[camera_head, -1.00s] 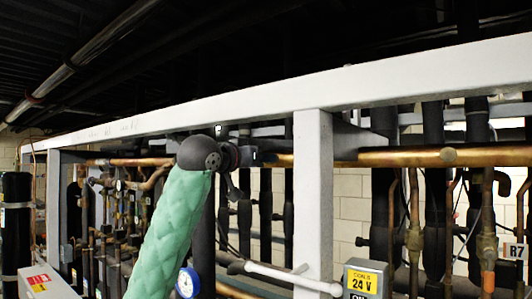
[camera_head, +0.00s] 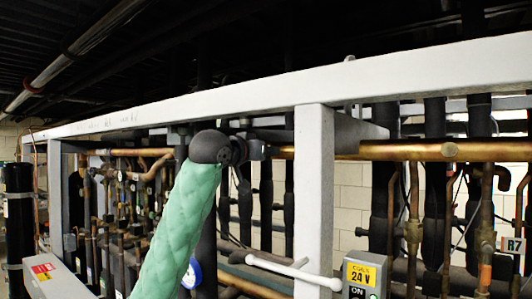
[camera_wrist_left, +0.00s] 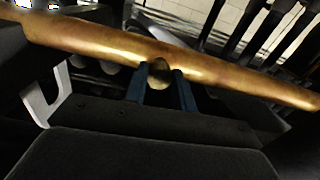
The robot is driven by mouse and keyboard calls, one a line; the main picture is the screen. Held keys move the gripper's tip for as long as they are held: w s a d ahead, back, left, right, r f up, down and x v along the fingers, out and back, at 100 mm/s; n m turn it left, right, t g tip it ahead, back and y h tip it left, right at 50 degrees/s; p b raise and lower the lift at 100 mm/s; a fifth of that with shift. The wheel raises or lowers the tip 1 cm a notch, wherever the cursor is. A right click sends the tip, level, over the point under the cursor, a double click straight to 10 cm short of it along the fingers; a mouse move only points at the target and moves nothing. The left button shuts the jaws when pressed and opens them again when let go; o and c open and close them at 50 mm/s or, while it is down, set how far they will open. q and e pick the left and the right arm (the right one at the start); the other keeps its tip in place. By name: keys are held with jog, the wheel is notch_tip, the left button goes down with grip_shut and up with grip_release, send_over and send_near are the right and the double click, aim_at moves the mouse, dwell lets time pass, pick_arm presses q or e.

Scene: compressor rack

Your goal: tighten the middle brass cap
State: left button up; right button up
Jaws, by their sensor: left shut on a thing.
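A brass cap (camera_wrist_left: 159,73) sits on a thick copper-coloured pipe (camera_wrist_left: 230,70) in the left wrist view. My left gripper (camera_wrist_left: 161,86) has its two blue fingers on either side of the cap, shut on it. In the head view my left gripper (camera_head: 262,151) reaches the same pipe (camera_head: 375,151) left of the grey post; the cap there is hidden behind my wrist and gripper. Another round brass cap (camera_head: 449,150) shows on the pipe further right. My right gripper is not in view.
A grey upright post (camera_head: 314,200) stands just right of my left gripper, below a long grey beam (camera_head: 330,92). Black pipes (camera_head: 434,200) run behind. A yellow-labelled 24 V box (camera_head: 365,275) and a white bar (camera_head: 295,271) are low in front.

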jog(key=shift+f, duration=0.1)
pick_arm(q)
jog(key=shift+a+r+m+b, duration=0.1)
jog(key=shift+m+b, duration=2.1)
jog(key=shift+m, duration=1.3)
jog(key=o, duration=1)
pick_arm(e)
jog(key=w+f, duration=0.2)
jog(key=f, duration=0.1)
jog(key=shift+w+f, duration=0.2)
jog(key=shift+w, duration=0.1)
